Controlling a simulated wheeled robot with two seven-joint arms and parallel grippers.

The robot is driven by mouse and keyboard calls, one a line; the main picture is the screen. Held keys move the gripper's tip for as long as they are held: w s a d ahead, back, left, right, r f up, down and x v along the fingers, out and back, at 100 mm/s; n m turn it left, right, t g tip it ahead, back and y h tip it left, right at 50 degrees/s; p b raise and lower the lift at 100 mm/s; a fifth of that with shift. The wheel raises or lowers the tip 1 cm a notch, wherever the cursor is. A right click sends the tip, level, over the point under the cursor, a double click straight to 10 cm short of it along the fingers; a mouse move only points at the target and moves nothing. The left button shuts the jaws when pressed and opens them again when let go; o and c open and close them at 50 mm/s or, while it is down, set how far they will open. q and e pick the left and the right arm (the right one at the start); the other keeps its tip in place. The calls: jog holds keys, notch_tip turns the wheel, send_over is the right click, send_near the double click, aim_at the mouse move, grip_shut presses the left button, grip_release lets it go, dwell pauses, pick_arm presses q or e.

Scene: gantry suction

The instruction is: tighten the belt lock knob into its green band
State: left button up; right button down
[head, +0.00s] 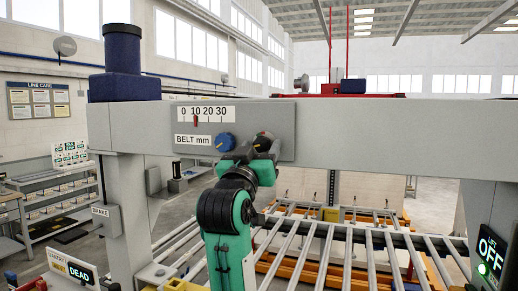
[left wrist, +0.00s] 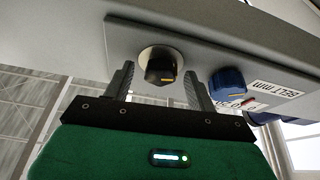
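A black knob (left wrist: 160,66) with a small orange mark sits on a round pale base on the grey panel (head: 279,118); I take it for the belt lock knob. My left gripper (head: 262,150) is up at the panel. In the left wrist view its two fingers (left wrist: 158,84) stand apart on either side of the black knob, with a gap at each side. In the head view the gripper largely covers this knob. I cannot make out a green band in either view. My right gripper is not in view.
A blue knob (head: 225,142) is just left of the gripper, beside the "BELT mm" label (head: 193,141). Above is a 0-30 scale (head: 206,114) with a red pointer near 10. The panel is on a grey beam (head: 400,132); a roller conveyor (head: 335,232) runs below.

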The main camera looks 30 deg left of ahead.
pick_arm(q)
jog(key=c, duration=0.9)
jog(key=shift+m, duration=0.6)
jog(key=m+h, duration=0.2)
jog(key=shift+a+m, duration=0.15)
jog(key=shift+m, duration=0.25)
jog(key=m+h, duration=0.2)
jog(key=m, duration=0.2)
jog(key=shift+a+t, duration=0.1)
jog(key=shift+t, duration=0.2)
jog(key=shift+m+h, duration=0.3)
jog(key=shift+m, duration=0.3)
